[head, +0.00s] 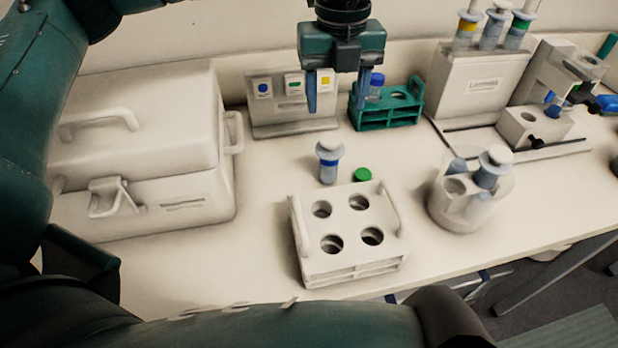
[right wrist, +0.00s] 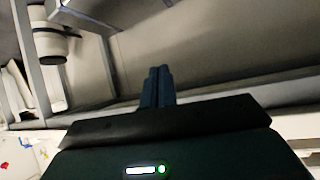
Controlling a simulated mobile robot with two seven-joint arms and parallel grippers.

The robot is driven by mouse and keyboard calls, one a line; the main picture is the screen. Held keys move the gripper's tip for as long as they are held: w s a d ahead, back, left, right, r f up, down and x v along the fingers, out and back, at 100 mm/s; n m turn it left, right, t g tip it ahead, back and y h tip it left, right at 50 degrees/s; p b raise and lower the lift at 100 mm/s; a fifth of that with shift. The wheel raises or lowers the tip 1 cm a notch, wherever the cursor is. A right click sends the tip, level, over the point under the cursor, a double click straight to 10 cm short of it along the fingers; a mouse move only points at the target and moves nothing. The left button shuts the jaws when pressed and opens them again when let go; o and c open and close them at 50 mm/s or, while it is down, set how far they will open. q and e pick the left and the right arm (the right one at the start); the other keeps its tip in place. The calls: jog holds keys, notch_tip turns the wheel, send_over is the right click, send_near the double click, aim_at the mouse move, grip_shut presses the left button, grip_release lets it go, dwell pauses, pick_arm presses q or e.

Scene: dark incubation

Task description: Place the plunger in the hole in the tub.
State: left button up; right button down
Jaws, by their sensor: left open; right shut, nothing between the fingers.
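A round white tub (head: 445,212) stands on the bench at the right. An open hole (head: 455,186) shows in its top, and grey-white pieces stand in it, one with a broad white cap (head: 496,155). A plunger-like piece with a white top and blue band (head: 329,165) stands upright behind the white rack; I cannot tell which piece is the task's plunger. My left gripper (head: 337,105) points down, open, above the back of the bench, apart from both. My right gripper (right wrist: 160,72) is shut and empty in the right wrist view, away from these things.
A white four-hole rack (head: 345,245) stands in front, with a green cap (head: 363,174) behind it. A teal rack (head: 388,118) with a blue-capped vial (head: 376,86) is near my left gripper. A large white box (head: 140,150) fills the left. Bare bench lies between rack and tub.

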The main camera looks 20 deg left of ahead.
aim_at(330, 138)
pick_arm(q)
jog(key=shift+n, duration=0.3)
jog(key=shift+f, duration=0.25)
jog(key=f, duration=0.3)
jog(key=f+p, duration=0.1)
jog(key=f, duration=0.2)
jog(key=shift+w+f, duration=0.2)
jog(key=shift+f, duration=0.2)
jog(key=shift+f+p, duration=0.3)
jog(key=shift+f, duration=0.25)
jog(key=f, duration=0.1)
jog(key=f+p, duration=0.1)
jog(key=f, duration=0.2)
jog(key=shift+w+a+f, duration=0.15)
jog(key=shift+a, duration=0.2)
jog(key=shift+f, duration=0.25)
pick_arm(e)
jog(key=shift+s+d+r+h, duration=0.2)
jog(key=shift+d+h, duration=0.1)
jog(key=shift+d, duration=0.3)
pick_arm(q)
jog(key=shift+c, duration=0.5)
jog(key=c, duration=0.6)
pick_arm(e)
jog(key=shift+r, duration=0.1)
